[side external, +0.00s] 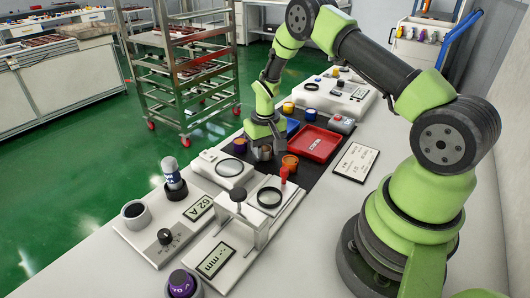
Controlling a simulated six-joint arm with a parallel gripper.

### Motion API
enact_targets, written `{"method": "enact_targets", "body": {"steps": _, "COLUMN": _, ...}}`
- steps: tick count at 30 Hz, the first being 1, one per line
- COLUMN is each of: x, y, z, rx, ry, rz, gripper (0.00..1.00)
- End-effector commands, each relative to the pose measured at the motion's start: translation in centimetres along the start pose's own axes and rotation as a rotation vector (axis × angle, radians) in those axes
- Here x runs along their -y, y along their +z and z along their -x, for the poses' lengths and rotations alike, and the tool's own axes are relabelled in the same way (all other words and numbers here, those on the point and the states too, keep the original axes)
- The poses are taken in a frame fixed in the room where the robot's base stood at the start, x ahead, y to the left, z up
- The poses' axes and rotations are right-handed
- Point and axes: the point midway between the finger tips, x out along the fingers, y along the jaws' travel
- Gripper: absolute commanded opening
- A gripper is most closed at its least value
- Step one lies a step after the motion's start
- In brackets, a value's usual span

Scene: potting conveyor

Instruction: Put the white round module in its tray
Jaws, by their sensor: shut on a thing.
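My gripper (264,151) is low over the dark mat, left of the red tray (319,143). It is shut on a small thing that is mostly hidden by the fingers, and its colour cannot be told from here. I cannot make out a white round module anywhere in this view.
Instruments with displays crowd the front: a gauge stand (238,225), a white device with a black ring (229,169) and a box with a knob (165,238). A purple-topped module (183,284) is nearest. A label plate (356,161) lies right of the red tray.

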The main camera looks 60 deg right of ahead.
Motion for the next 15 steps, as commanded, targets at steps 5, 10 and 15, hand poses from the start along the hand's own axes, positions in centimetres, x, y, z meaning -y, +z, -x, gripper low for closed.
{"method": "enact_targets", "body": {"steps": 5, "x": 0.0, "y": -0.1, "z": 3.0, "rx": -0.006, "ry": -0.001, "rz": -0.001, "gripper": 0.16}}
{"method": "enact_targets", "body": {"steps": 10, "x": 0.0, "y": -0.1, "z": 6.6, "rx": -0.006, "ry": -0.001, "rz": 0.0, "gripper": 0.16}}
{"method": "enact_targets", "body": {"steps": 15, "x": 0.4, "y": 0.2, "z": 9.3, "rx": -0.004, "ry": 0.0, "rz": 0.017, "gripper": 0.16}}
